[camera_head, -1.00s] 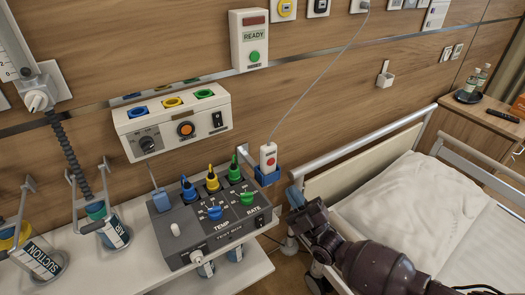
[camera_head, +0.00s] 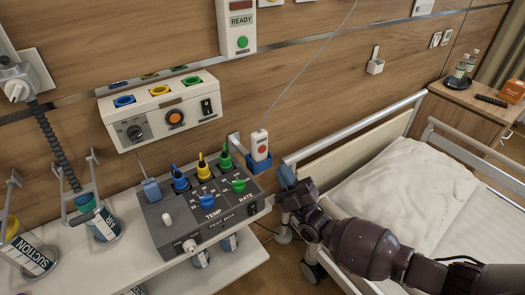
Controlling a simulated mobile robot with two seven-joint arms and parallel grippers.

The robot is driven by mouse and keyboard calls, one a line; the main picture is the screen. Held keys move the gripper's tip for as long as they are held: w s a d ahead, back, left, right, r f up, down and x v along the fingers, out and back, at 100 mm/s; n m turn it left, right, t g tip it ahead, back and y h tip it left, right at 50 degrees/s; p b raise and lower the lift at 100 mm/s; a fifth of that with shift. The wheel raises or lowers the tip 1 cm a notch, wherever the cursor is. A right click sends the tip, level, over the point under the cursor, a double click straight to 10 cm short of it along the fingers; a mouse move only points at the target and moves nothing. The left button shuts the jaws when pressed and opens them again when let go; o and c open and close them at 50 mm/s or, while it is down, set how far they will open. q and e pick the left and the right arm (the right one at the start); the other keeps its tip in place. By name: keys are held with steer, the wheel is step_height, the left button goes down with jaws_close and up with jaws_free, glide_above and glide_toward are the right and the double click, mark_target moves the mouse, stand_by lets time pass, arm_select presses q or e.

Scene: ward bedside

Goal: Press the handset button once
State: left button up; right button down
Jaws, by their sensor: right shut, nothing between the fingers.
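My right arm comes in from the lower right, over the bed's edge. My left gripper is not in view.
The grey test box (camera_head: 205,215) with knobs and coloured plugs stands on a white shelf (camera_head: 110,270) to the left. The bed rail (camera_head: 350,133) and pillow (camera_head: 400,170) are right of my gripper. A wall panel reading READY (camera_head: 238,27) is above.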

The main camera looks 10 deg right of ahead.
mark_target(263, 149)
steer(key=w, duration=0.2)
steer(key=w+a+b, duration=0.2)
steer(key=w, duration=0.1)
steer(key=shift+w, duration=0.35)
stand_by(0.6)
stand_by(0.6)
steer(key=shift+w+a, duration=0.15)
stand_by(0.6)
steer(key=shift+w+f+b, duration=0.1)
steer(key=shift+w+b, duration=0.05)
steer(key=shift+b, duration=0.15)
steer(key=shift+w, duration=0.1)
